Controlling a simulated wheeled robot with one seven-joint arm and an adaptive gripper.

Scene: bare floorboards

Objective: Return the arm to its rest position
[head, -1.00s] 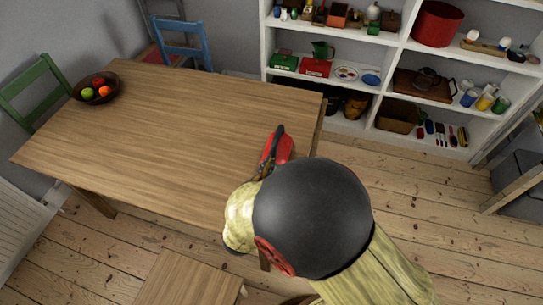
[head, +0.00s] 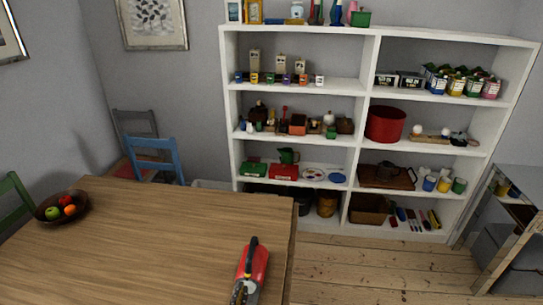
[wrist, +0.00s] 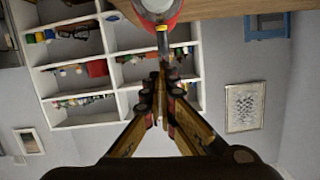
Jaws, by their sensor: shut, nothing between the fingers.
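My gripper (wrist: 162,95) shows in the wrist view, its dark-tipped, wood-coloured fingers drawn together with nothing between them. In the head view I cannot make it out clearly. A red object with a black handle (head: 253,265) is at the right side of the wooden table (head: 130,235), near its edge. Its lower end has grey and yellowish bits at the bottom of the picture. In the wrist view a red rounded thing with a grey face (wrist: 158,8) is at the top edge, close beyond the fingertips; I cannot tell whether they touch.
A fruit bowl (head: 72,213) is at the table's left. A blue chair (head: 155,155) and green chair (head: 15,195) stand beside the table. A full white shelf (head: 362,150) lines the back wall. Bare floorboards (head: 360,270) lie to the right of the table.

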